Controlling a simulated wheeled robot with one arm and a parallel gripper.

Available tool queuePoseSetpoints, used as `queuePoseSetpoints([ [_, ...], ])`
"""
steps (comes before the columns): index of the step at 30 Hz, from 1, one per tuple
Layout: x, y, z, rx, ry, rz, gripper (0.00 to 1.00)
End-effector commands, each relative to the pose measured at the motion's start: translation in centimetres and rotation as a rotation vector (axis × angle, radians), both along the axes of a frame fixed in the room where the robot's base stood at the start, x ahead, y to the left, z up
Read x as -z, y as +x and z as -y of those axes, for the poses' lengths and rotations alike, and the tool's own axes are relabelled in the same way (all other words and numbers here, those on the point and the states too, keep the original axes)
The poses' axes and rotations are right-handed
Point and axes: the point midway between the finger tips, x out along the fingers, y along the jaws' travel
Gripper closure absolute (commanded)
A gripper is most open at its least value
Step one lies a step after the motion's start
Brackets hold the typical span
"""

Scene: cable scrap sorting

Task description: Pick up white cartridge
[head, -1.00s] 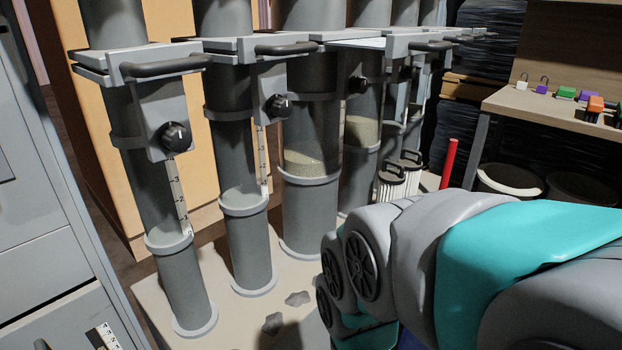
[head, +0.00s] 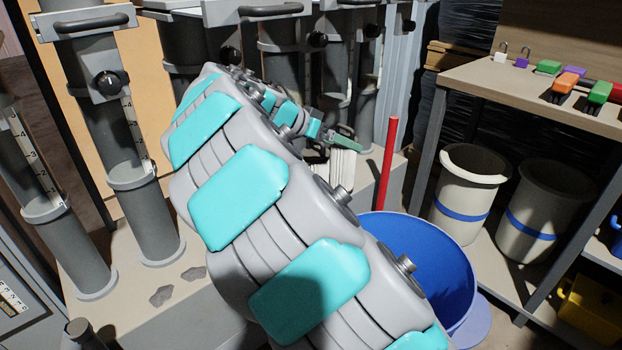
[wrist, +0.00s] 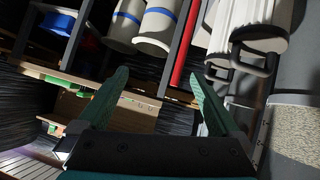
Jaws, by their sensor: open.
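Two white pleated cartridges with dark handles show at the upper right of the wrist view. The larger, nearer white cartridge (wrist: 262,18) lies right of my gripper's right finger, and the other white cartridge (wrist: 221,38) is just left of it. In the head view a white cartridge (head: 343,168) stands by the grey columns, its top partly hidden by my gripper (head: 346,138). In the wrist view my gripper (wrist: 158,76) has its two green fingers spread with nothing between them. Neither finger visibly touches a cartridge.
A red pole (head: 387,165) stands right of the cartridge, behind a blue bin (head: 425,262). Grey columns (head: 141,225) line the left and back. A workbench (head: 478,88) with padlocks and colored tools is at the right, above two white buckets (head: 462,190).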

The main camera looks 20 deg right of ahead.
Motion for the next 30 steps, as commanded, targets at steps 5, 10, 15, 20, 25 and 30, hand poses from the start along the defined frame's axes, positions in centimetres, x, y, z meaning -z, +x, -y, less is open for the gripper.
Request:
queuePoseSetpoints([
  [5, 1.8, 6.9, -3.3, -0.037, -0.064, 0.14, 0.0],
  [10, 3.1, 9.9, -5.5, -0.063, -0.075, 0.22, 0.0],
  [15, 3.8, 10.9, -5.8, -0.07, -0.076, 0.242, 0.0],
  [20, 4.5, 11.4, -4.4, -0.068, -0.076, 0.241, 0.0],
  [25, 5.0, 11.9, -3.5, -0.071, -0.076, 0.242, 0.0],
  [30, 5.9, 12.6, -1.5, -0.068, -0.076, 0.241, 0.0],
])
